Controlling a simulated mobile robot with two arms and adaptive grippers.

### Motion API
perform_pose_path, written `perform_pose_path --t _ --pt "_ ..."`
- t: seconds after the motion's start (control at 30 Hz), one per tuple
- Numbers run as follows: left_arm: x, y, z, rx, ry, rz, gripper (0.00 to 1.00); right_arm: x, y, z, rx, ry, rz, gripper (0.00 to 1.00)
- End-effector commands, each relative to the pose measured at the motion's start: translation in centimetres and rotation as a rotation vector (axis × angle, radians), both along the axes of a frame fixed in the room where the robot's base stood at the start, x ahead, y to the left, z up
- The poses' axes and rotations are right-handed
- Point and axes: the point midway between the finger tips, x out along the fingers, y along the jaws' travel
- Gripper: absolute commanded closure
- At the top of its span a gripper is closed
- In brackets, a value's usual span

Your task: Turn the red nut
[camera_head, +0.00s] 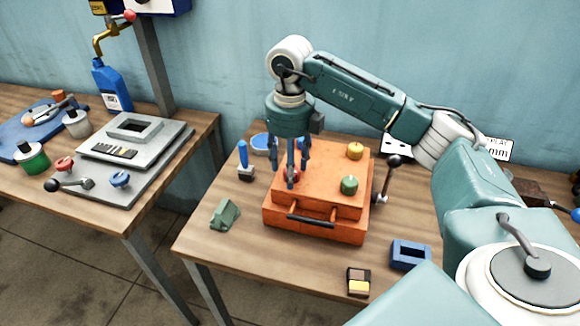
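The red nut (296,175) sits on the left part of the orange case's top and is partly hidden by a finger. My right gripper (291,174) points straight down over it, with its fingers low around the nut. I cannot tell whether they touch or grip it. The orange case (322,166) lies on the wooden table, with a dark handle on its front. A green nut (349,185) and a yellow nut (355,151) also sit on its top. My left gripper is not in view.
A lever with a dark knob (394,161) stands at the case's right side. A green block (225,214), a blue-handled tool (244,160), a blue frame (409,255) and a small box (358,282) lie around it. A second table (98,206) stands at left.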

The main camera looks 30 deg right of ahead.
Motion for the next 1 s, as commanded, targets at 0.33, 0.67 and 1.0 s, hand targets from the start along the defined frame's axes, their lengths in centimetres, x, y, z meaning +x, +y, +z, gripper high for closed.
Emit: perform_pose_path --t 0.33,0.67,1.0 --pt "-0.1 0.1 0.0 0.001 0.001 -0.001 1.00 0.0 0.1 2.8 0.000 0.000 0.002 0.49" --pt "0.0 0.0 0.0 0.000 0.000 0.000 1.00 0.2 0.0 9.6 -0.002 -0.002 0.000 0.49" --pt "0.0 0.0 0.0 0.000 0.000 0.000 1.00 0.1 0.1 11.9 0.000 0.002 0.001 0.49"
